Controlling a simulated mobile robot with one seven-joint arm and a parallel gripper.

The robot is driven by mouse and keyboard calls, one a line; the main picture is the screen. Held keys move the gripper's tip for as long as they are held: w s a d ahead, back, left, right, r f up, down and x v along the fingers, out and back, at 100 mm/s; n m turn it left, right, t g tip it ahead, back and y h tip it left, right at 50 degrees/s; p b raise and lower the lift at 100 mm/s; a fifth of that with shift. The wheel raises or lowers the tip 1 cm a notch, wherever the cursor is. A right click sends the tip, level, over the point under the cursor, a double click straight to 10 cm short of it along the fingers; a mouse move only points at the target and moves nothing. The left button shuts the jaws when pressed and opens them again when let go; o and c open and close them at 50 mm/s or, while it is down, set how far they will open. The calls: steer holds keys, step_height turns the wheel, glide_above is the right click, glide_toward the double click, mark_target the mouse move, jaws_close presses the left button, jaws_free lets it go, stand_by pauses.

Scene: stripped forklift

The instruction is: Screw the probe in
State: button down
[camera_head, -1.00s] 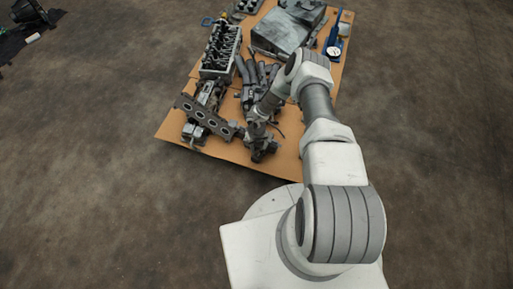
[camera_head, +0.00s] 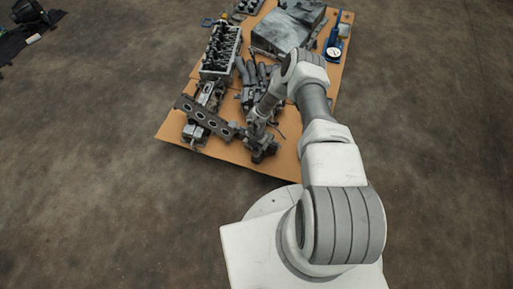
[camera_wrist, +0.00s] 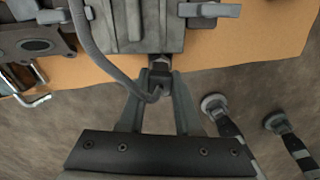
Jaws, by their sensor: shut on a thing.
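My gripper (camera_wrist: 161,78) is shut on the probe (camera_wrist: 158,84), whose dark body sits between the two fingers in the wrist view. A grey cable (camera_wrist: 96,55) loops out of the probe and runs up to the left. The probe's hex end (camera_wrist: 160,66) points at the bottom edge of a grey metal part (camera_wrist: 135,25) and meets it or nearly meets it. I cannot tell whether any thread is engaged. In the head view my gripper (camera_head: 260,148) is at the near edge of the board; the probe is too small to make out there.
The brown board (camera_head: 180,129) carries a cylinder head (camera_head: 220,48), a flat flange with round holes (camera_head: 207,119), manifold pipes (camera_head: 246,76), a large grey casing (camera_head: 288,30) and a blue tool (camera_head: 333,40). The floor around the board is mostly clear.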

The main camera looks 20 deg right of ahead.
steer(key=m, duration=0.3)
steer(key=shift+w+d+r+m, duration=0.1)
steer(key=shift+r+m, duration=0.05)
steer(key=shift+m, duration=0.25)
steer(key=m+p, duration=0.1)
steer(key=m, duration=0.3)
steer(key=shift+m, duration=0.3)
steer(key=m+p, duration=0.1)
steer(key=m, duration=0.3)
steer(key=shift+m, duration=2.1)
steer(key=c, duration=0.7)
jaws_free()
step_height(320, 180, up, 17)
steer(key=p, duration=0.6)
steer(key=shift+r, duration=0.15)
